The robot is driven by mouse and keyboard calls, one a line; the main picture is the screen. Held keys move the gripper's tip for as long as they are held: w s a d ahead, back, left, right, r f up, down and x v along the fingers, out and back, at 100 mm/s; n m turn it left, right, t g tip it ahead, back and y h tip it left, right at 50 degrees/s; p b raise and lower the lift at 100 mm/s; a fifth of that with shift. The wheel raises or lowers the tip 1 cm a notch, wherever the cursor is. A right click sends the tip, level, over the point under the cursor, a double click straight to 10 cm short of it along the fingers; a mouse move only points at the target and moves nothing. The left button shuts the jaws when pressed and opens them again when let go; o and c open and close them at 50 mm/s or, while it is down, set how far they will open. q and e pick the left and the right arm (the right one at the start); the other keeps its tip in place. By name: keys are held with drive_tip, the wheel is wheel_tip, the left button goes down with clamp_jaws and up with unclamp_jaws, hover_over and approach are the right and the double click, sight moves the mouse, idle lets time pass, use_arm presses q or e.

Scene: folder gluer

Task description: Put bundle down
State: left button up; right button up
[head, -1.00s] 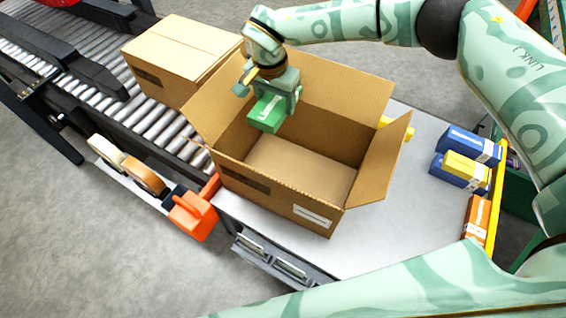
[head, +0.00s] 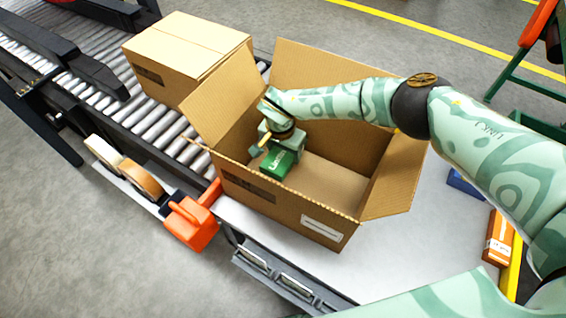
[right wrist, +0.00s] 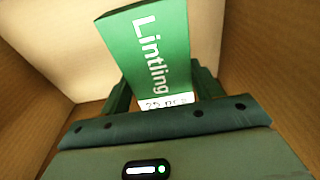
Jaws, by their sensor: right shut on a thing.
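The green bundle (head: 277,163) is down inside the open cardboard box (head: 290,205), towards its left end. My right gripper (head: 281,150) reaches into the box from above and is shut on the bundle. I cannot tell whether the bundle touches the box floor. My left gripper is not in view.
A closed carton (head: 187,55) stands on the roller conveyor (head: 150,118) behind left. An orange tape dispenser (head: 190,222) is by the box's left corner. Orange (head: 498,238) and blue (head: 464,184) packs lie on the table (head: 400,245) at right. The box's right floor is clear.

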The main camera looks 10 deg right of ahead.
sight(281, 156)
wheel_tip(281, 156, down, 6)
drive_tip(key=shift+r+b, duration=0.1)
drive_tip(key=shift+b, duration=0.95)
drive_tip(key=shift+r, duration=0.15)
drive_tip(key=o, duration=1.1)
drive_tip(key=shift+c, duration=0.2)
drive_tip(key=shift+r, duration=0.35)
drive_tip(key=r+p, duration=0.1)
drive_tip(key=r, duration=0.2)
drive_tip(key=r+p, duration=0.2)
drive_tip(key=r, duration=0.2)
drive_tip(key=s+a+r+p, duration=0.1)
drive_tip(key=r+p, duration=0.1)
drive_tip(key=r, duration=0.2)
drive_tip(key=shift+r, duration=0.1)
